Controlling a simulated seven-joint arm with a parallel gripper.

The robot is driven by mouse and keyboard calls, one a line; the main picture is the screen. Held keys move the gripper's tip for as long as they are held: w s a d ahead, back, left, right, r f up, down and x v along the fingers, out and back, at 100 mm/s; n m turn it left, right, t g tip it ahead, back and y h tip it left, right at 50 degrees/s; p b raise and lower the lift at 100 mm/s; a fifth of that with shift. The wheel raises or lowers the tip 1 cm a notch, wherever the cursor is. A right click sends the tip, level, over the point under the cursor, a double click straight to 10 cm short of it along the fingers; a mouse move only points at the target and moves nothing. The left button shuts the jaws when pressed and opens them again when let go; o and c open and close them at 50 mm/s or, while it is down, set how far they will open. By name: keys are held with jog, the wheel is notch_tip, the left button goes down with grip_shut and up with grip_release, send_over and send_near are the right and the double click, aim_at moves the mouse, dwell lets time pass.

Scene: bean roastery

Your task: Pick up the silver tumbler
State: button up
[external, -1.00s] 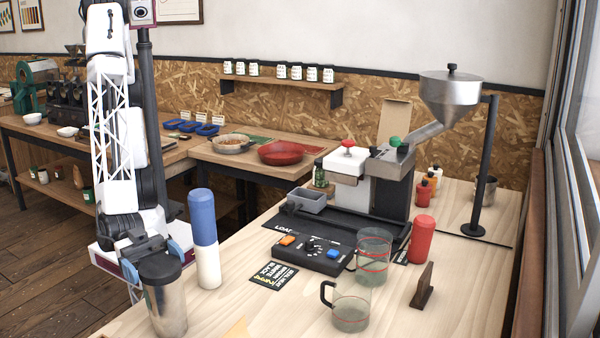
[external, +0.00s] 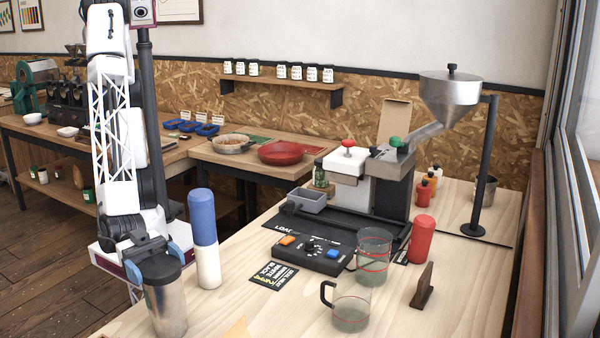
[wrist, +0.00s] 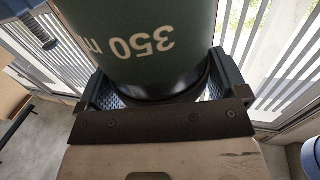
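The silver tumbler (external: 168,308) stands upright at the near left of the table, with a dark lid on top. My gripper (external: 157,266) is at its upper part, with one blue-grey finger on each side. In the wrist view, a dark green-grey cylinder marked "350 m" (wrist: 150,70) fills the space between the textured finger pads of my gripper (wrist: 160,95). The pads look very close to its sides. I cannot tell whether they press on it. The tumbler's base is near the bottom edge of the external view.
A blue and white bottle (external: 205,240) stands close to the right of the tumbler. A black card (external: 274,278), a clear mug (external: 350,310) and a glass beaker (external: 373,258) are farther right. The roaster (external: 365,185) stands behind them.

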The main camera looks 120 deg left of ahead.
jog(key=shift+c, duration=1.1)
jog(key=shift+r, duration=0.15)
jog(key=shift+r, duration=4.85)
